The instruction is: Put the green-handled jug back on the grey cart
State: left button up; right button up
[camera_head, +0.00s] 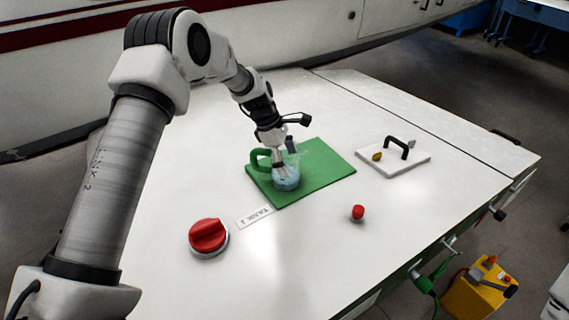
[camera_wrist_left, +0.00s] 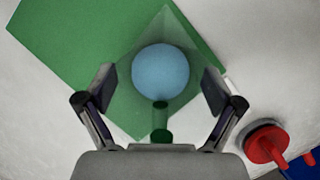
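The jug (camera_head: 287,180) is clear, holds pale blue liquid and has a green handle (camera_head: 257,157). It stands on a green mat (camera_head: 325,166) on the white worktop. My left gripper (camera_head: 283,162) is above and at the jug. In the left wrist view my left gripper (camera_wrist_left: 158,92) is open. Its fingers are wide apart, one on each side of the jug (camera_wrist_left: 160,72), and the green handle (camera_wrist_left: 160,122) points toward the palm. I cannot tell whether a finger touches the jug. I cannot make out a grey cart for certain. My right gripper is not in view.
A red knob (camera_head: 208,236) and a "TANK 1" label (camera_head: 255,216) are in front of the mat. A small red button (camera_head: 358,212) and a white plate with a black handle (camera_head: 394,158) are to the right. A yellow box (camera_head: 478,292) stands below the worktop's edge.

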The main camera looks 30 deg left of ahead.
pick_arm(q)
jog(key=shift+s+r, duration=0.15)
jog(key=c, duration=0.5)
jog(key=shift+a, duration=0.15)
jog(key=shift+c, duration=0.7)
jog(key=shift+w, duration=0.2)
